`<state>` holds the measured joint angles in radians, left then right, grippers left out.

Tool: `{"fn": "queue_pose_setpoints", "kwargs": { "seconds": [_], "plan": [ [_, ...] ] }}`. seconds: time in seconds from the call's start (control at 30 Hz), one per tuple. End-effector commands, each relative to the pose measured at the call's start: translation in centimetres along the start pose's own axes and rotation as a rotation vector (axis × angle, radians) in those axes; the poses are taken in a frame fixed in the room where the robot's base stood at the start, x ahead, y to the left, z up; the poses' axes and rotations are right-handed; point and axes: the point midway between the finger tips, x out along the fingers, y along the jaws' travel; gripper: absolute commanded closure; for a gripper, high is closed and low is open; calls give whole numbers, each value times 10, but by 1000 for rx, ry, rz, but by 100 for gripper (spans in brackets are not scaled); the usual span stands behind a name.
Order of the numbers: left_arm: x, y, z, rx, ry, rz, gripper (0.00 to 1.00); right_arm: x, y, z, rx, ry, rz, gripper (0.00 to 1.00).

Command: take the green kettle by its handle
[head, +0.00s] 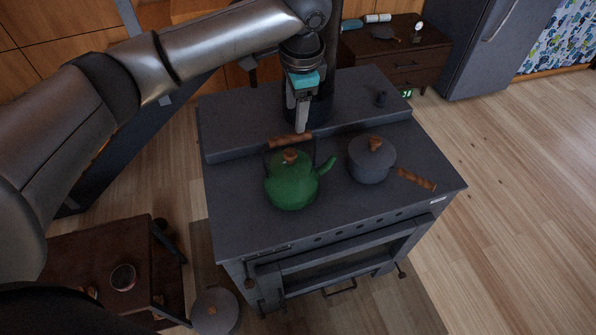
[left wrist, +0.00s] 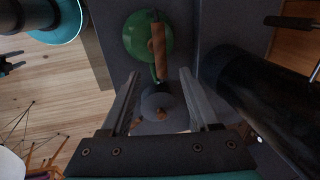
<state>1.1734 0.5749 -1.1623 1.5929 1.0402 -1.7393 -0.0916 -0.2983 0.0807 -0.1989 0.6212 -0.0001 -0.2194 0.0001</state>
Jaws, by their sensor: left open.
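The green kettle (head: 292,187) stands upright on the dark stove top, its spout pointing right. Its brown wooden handle (head: 290,140) arches over the lid. My left gripper (head: 302,130) is open and empty, pointing down, just behind and above the handle in the head view. In the left wrist view the kettle (left wrist: 135,38) and its handle (left wrist: 158,52) lie ahead of the open fingertips (left wrist: 159,74), and the handle is not between the fingers. The two look apart, but the gap in depth is hard to judge. My right gripper cannot be made out.
A grey pot (head: 370,162) with a wooden side handle stands right of the kettle; it also shows between the fingers in the wrist view (left wrist: 158,101). A dark stovepipe (left wrist: 255,95) rises close behind my gripper. The stove's front top (head: 240,225) is clear.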

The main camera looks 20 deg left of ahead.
Motion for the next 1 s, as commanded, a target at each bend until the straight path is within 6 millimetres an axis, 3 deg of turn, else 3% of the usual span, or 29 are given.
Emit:
{"fn": "queue_pose_setpoints", "kwargs": {
  "seconds": [0.1, 0.2, 0.43, 0.7, 1.0],
  "plan": [
    [26, 1, 0, 0, -2, 2, 38, 4, 0, 1, 0, -1, 0, 50],
    [40, 0, 0, -1, 0, 0, 38, 5, 0, 1, 0, -2, 0, 50],
    [55, 0, -2, 1, 0, 0, 38, 6, 0, 2, 0, -3, 0, 50],
    [93, 0, -6, 0, -1, 1, 38, 12, -1, 4, 0, -5, -1, 50],
    [101, 0, -6, 2, 2, -1, 38, 12, -1, 4, -1, -5, -1, 50]
  ]
}}
